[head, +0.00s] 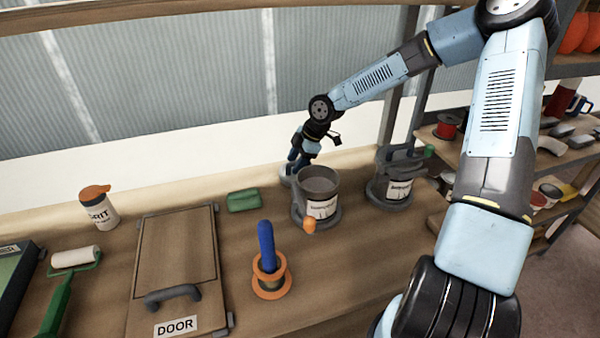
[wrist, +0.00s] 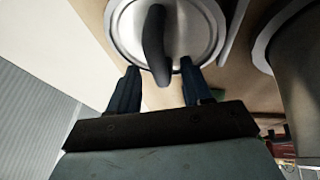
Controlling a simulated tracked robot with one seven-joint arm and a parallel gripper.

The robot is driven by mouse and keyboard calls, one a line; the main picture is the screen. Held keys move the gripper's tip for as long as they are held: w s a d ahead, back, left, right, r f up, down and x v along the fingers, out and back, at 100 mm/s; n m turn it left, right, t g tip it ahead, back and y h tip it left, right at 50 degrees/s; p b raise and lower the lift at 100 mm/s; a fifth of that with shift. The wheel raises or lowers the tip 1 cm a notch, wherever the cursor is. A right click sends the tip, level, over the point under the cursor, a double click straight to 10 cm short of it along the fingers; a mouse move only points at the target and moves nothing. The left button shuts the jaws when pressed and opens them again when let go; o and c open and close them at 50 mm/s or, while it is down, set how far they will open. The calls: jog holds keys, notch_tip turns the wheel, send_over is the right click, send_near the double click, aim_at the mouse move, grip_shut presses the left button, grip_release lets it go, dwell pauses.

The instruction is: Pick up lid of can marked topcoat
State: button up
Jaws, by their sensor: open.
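A round pale lid (wrist: 190,30) with a dark upright handle (wrist: 154,45) lies on the bench in the wrist view. In the head view a sliver of the grey lid (head: 284,179) shows just left of an open can (head: 318,190); the can hides part of it. My gripper (wrist: 160,72) is open, with its fingers on either side of the handle's near end; contact cannot be told. In the head view my gripper (head: 296,164) points down behind the open can. A second can (head: 393,184) stands to the right. The labels are too small to read surely.
The open can's wall (wrist: 298,85) is close on the right in the wrist view. A green block (head: 243,200), a blue-handled tool in an orange-rimmed holder (head: 271,282), a DOOR panel (head: 176,250) and a GRIT container (head: 99,210) are on the bench. A shelf stands right.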

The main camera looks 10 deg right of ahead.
grip_shut()
dwell(0.3)
jog(key=shift+r, duration=0.15)
dwell(0.3)
